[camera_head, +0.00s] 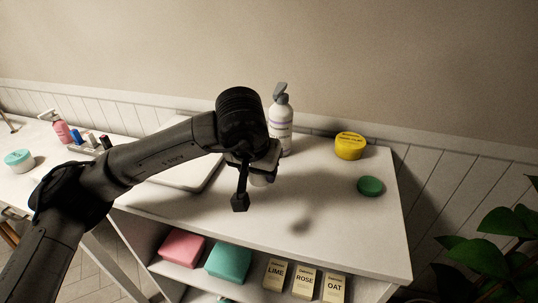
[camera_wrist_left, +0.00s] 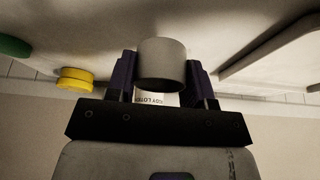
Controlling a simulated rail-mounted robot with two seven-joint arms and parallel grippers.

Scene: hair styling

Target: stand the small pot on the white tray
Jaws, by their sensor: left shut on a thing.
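My left gripper (camera_head: 256,178) is shut on a small pale pot (camera_head: 262,180), above the shelf top and to the right of the white tray. In the left wrist view the pot (camera_wrist_left: 162,62) shows as a plain pale cylinder between the two dark fingers of the gripper (camera_wrist_left: 162,80). The white tray (camera_head: 196,180) lies flat on the shelf top, partly hidden behind my left arm. The arm and gripper hide most of the pot in the head view. My right gripper is not in view.
A white pump bottle (camera_head: 281,125) stands behind the gripper. A yellow tub (camera_head: 350,146) and a green lid-like disc (camera_head: 370,186) are at the right. Boxes (camera_head: 229,262) fill the shelf below. The front right of the top (camera_head: 340,235) is clear.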

